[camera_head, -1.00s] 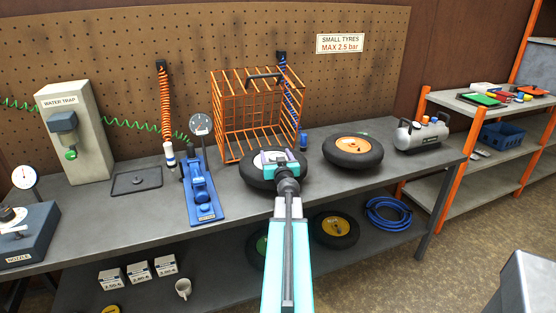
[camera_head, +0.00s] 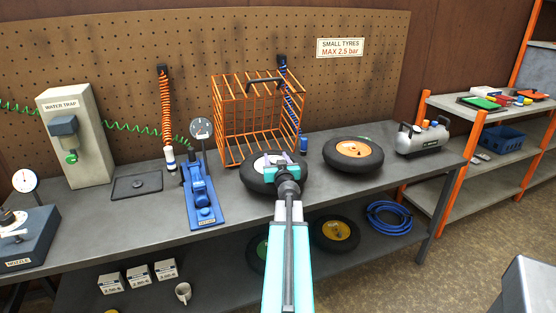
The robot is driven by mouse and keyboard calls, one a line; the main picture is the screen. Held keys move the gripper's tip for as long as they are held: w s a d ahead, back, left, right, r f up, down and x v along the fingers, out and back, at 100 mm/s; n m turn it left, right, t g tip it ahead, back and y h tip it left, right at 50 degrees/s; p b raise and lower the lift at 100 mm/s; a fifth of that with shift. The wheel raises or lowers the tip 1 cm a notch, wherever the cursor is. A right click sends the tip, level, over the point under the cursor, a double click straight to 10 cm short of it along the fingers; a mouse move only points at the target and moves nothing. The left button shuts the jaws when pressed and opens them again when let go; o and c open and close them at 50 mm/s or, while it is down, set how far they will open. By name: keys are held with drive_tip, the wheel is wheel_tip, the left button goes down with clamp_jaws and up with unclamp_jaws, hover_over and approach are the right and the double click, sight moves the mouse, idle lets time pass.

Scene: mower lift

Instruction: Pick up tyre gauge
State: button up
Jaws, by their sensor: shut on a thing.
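My gripper (camera_head: 276,161) is teal and reaches over the near black tyre at the middle of the workbench. It is shut on a small purple thing (camera_head: 288,156), which seems to be the tyre gauge. My wrist and jaws hide most of it, and I cannot tell whether it touches the tyre. The tyre (camera_head: 249,180) lies flat in front of the orange wire cage, with a pale hub partly behind my gripper.
The orange cage (camera_head: 229,136) stands close behind my gripper. A blue foot pump (camera_head: 200,196) with a dial is to the left. A tyre with an orange hub (camera_head: 354,149) and a grey compressor (camera_head: 422,139) are to the right. The bench front between is fairly clear.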

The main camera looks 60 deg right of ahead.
drive_tip(key=shift+r+p, duration=0.3)
drive_tip(key=shift+r, duration=1.35)
drive_tip(key=s+a+b, duration=0.1)
drive_tip(key=s, duration=0.2)
drive_tip(key=s+a+b, duration=0.1)
drive_tip(key=s+a, duration=0.1)
drive_tip(key=s, duration=0.1)
drive_tip(key=s+a+b, duration=0.1)
drive_tip(key=s, duration=0.3)
drive_tip(key=shift+a+r, duration=0.25)
drive_tip(key=shift+r, duration=0.1)
drive_tip(key=shift+b, duration=1)
drive_tip(key=shift+s+d+b, duration=0.1)
drive_tip(key=shift+b, duration=0.3)
drive_tip(key=s+b, duration=0.1)
drive_tip(key=b, duration=0.4)
drive_tip(key=shift+s+r+b, duration=0.1)
drive_tip(key=shift+s+b, duration=0.3)
drive_tip(key=b+v, duration=0.3)
drive_tip(key=b, duration=0.5)
drive_tip(key=shift+s+d, duration=0.15)
drive_tip(key=shift+s, duration=0.05)
drive_tip(key=shift+s+r, duration=0.1)
drive_tip(key=shift+r, duration=0.05)
